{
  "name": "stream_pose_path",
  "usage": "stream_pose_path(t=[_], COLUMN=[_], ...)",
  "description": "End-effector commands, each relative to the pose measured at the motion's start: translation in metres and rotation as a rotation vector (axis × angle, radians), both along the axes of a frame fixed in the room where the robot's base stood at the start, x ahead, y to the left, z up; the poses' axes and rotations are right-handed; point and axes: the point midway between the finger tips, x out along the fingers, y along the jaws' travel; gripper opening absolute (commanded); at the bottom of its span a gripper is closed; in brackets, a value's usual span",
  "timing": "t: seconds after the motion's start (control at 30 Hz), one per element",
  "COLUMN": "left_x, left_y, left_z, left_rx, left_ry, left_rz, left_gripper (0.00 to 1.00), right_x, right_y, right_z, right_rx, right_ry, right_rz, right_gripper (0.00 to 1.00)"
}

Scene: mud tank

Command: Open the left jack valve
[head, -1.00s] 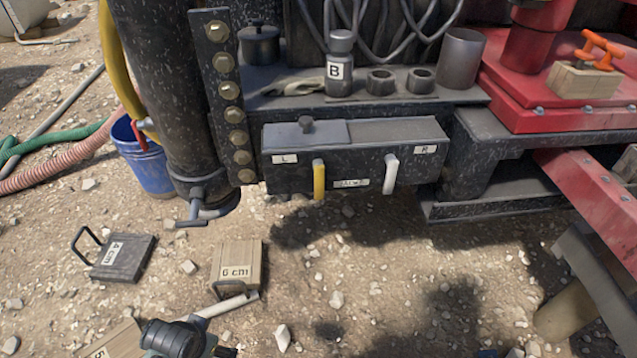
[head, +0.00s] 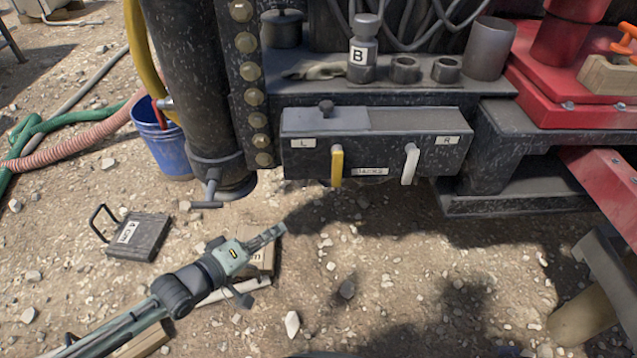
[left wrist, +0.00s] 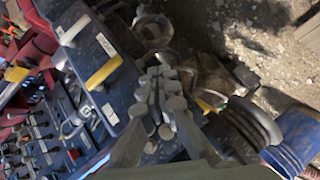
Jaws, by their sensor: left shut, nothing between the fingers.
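The dark jack valve box (head: 375,147) hangs on the rig's edge, with an L label on its left and an R label on its right. The left valve's yellow handle (head: 337,167) points down under the L. The right valve's white handle (head: 410,163) hangs tilted slightly. In the left wrist view a yellow handle (left wrist: 103,72) shows left of the fingers. My left gripper (head: 275,234) is shut and empty, below and left of the yellow handle and apart from it. In the left wrist view its fingers (left wrist: 158,88) are together. My right gripper is out of view.
A thick dark post (head: 205,110) and a blue bucket (head: 163,150) stand left of the box. A dark block (head: 138,236) and a wooden block, partly hidden by my gripper, lie on stony ground. Red beams (head: 610,175) are at right. Ground below the box is open.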

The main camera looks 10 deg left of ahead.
Motion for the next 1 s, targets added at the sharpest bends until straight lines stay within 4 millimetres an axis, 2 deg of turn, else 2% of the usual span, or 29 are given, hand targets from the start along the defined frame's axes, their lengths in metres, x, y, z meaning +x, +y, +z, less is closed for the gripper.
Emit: stream_pose_path(t=[0.1, 0.3, 0.43, 0.77, 0.87, 1.0], left_x=[0.007, 0.009, 0.009, 0.010, 0.015, 0.034], left_y=[0.005, 0.015, 0.018, 0.017, 0.013, 0.003], left_z=[0.027, 0.056, 0.062, 0.062, 0.063, 0.064], left_rx=[-0.234, -0.481, -0.529, -0.532, -0.533, -0.534], left_ry=[-0.028, -0.040, -0.042, -0.043, -0.043, -0.047], left_rz=[0.005, 0.004, 0.001, 0.002, 0.003, 0.002], left_gripper=[0.00, 0.00, 0.00, 0.00, 0.00, 0.00], right_x=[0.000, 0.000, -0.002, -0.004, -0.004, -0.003], right_y=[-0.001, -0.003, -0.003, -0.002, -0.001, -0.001], right_z=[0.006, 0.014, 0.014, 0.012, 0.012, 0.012], right_rx=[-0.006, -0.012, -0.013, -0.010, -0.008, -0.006], right_ry=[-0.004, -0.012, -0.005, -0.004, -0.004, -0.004], right_rz=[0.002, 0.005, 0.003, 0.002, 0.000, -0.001], right_gripper=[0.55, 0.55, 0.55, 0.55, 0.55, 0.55])
